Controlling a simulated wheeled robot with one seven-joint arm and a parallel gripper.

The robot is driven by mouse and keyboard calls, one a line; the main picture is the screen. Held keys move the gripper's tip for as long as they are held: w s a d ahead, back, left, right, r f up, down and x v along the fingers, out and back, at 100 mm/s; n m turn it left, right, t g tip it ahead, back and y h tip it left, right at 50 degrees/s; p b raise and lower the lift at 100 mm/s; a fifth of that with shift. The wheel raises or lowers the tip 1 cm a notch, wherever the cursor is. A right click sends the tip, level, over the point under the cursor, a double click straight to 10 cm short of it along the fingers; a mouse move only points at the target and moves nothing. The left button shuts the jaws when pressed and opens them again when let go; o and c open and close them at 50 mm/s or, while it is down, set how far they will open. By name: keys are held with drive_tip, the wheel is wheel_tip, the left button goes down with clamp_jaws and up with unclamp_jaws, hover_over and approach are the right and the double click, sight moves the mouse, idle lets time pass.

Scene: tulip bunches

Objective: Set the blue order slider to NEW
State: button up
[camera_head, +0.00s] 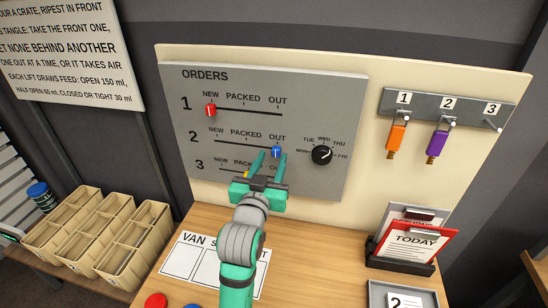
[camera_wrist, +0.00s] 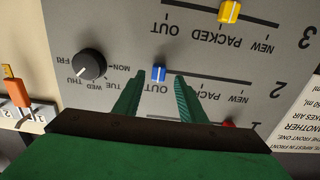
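The blue slider (camera_head: 277,152) sits at the OUT end of row 2 on the grey ORDERS panel (camera_head: 340,100). In the wrist view, the blue slider (camera_wrist: 158,73) appears between the tips of my gripper (camera_wrist: 160,80), with gaps at both sides. The row 2 NEW mark (camera_head: 216,137) is at the left end of its slot in the head view. My gripper (camera_head: 272,157) is open, its two green fingers pointing at the panel around the slider. I cannot tell how deep the fingertips reach.
A red slider (camera_head: 210,110) is at NEW on row 1. A yellow slider (camera_wrist: 230,12) is near PACKED on row 3, partly hidden by my gripper in the head view. A black day dial (camera_head: 321,155) is right of the blue slider. The wooden desk (camera_head: 320,235) lies below.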

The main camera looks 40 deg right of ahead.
sight(276, 152)
drive_tip(key=shift+x, duration=1)
drive_tip(key=shift+s+d, duration=0.15)
